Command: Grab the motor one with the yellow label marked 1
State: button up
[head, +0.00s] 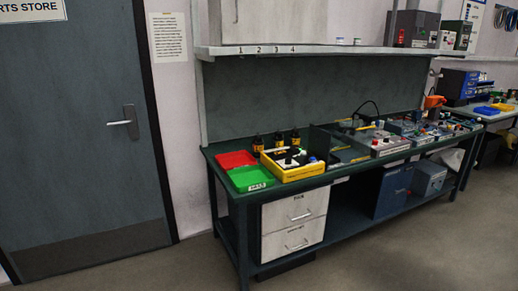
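Several small dark upright objects with yellow-orange labels stand at the back left of the green workbench (208,153), behind a yellow tray (298,174). The left one (257,144), the middle one (279,141) and the right one (295,139) are too small for me to read their labels. I cannot tell which, if any, is the motor marked 1. The yellow tray holds small black and white parts that I cannot make out. My gripper is not in view.
A red tray (233,160) and a green tray (250,179) sit at the bench's left end. Grey equipment (391,146) fills its right half. A shelf (300,51) marked 1 to 4 runs above. Open floor (385,255) lies in front. A closed door (75,130) is left.

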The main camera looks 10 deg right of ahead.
aim_at(258, 144)
jog(key=z, duration=0.3)
jog(key=i, duration=1)
jog(key=u, duration=0.3)
